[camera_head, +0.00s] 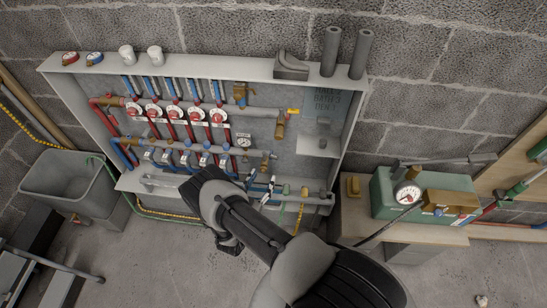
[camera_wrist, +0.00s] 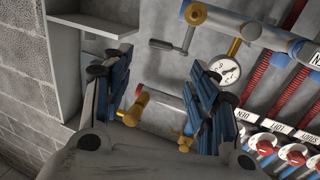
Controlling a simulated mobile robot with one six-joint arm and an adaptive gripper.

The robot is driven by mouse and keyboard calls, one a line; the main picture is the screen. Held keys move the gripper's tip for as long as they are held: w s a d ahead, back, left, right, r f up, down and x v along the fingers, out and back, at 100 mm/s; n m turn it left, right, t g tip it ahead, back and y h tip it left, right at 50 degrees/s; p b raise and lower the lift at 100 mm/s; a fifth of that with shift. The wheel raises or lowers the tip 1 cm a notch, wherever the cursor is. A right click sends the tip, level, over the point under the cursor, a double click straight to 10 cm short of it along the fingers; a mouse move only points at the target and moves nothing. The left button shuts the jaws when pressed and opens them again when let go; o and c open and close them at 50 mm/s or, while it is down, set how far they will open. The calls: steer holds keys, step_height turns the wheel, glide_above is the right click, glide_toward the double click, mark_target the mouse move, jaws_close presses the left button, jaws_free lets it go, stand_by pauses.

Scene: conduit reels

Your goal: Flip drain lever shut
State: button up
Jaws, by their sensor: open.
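My gripper (camera_wrist: 163,68) is open in the wrist view, with its two blue fingers apart and nothing between their tips. A brass valve (camera_wrist: 133,108) at the end of a pipe shows between the fingers, farther back. A grey lever (camera_wrist: 181,43) extends from a brass fitting (camera_wrist: 195,13) just beyond the fingertips, apart from them. In the head view, an orange-tipped lever (camera_head: 293,111) sits on a brass valve (camera_head: 280,127) at the right end of the upper pipe. I cannot tell which lever is the drain lever. My arm hides part of the lower cabinet there.
The open cabinet (camera_head: 300,71) holds pipes, red flow meters and a gauge (camera_head: 244,140), also seen in the wrist view (camera_wrist: 228,72). A grey tub (camera_head: 45,180) stands left. A green pump box (camera_head: 382,190) stands right. Grey tubes (camera_head: 331,50) stand on top.

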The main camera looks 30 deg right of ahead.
mark_target(273, 158)
steer(key=b+x, duration=0.2)
steer(key=x, duration=1)
steer(key=shift+b, duration=0.35)
